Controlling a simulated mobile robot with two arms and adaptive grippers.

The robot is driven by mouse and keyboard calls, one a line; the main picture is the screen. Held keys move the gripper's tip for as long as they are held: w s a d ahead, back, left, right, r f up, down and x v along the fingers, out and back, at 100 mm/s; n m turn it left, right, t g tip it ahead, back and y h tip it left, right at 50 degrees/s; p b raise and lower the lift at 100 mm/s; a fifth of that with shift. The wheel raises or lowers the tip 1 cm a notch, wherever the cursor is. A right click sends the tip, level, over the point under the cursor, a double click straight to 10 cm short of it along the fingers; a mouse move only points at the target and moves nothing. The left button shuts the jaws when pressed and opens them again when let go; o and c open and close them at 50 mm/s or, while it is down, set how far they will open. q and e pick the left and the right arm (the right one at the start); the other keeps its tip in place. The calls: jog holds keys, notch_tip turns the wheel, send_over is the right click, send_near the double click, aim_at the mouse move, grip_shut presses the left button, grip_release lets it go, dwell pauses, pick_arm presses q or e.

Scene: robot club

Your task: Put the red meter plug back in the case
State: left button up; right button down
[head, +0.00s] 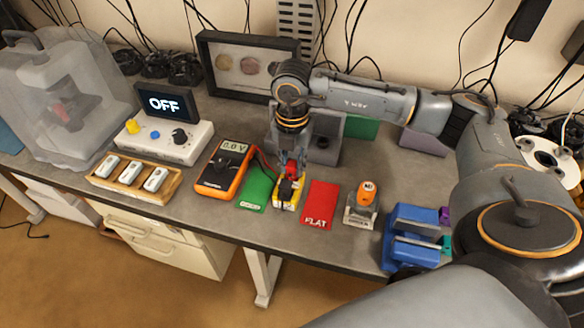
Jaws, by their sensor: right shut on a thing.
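My right gripper (290,172) reaches down over the middle of the bench, just above a small yellow block (280,204) with a dark top. It is shut on a small red thing, apparently the red meter plug (292,167), mostly hidden by the fingers. I cannot tell whether the plug touches the yellow block. The orange multimeter (208,187) lies to the left, its display reading 0.0 V, with a red lead (264,162) running towards the gripper. I cannot make out which thing is the case. My left gripper is not in view.
A green card (257,190) and a red FLAT card (319,204) flank the yellow block. An orange-topped item on a small stand (362,205) and a blue holder (412,232) stand right. A grey stand (325,150) is behind.

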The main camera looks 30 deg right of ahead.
aim_at(292, 164)
jog(key=shift+r+p, duration=0.55)
jog(key=shift+r, duration=0.45)
jog(key=shift+r+p, duration=0.95)
jog(key=shift+r, duration=0.7)
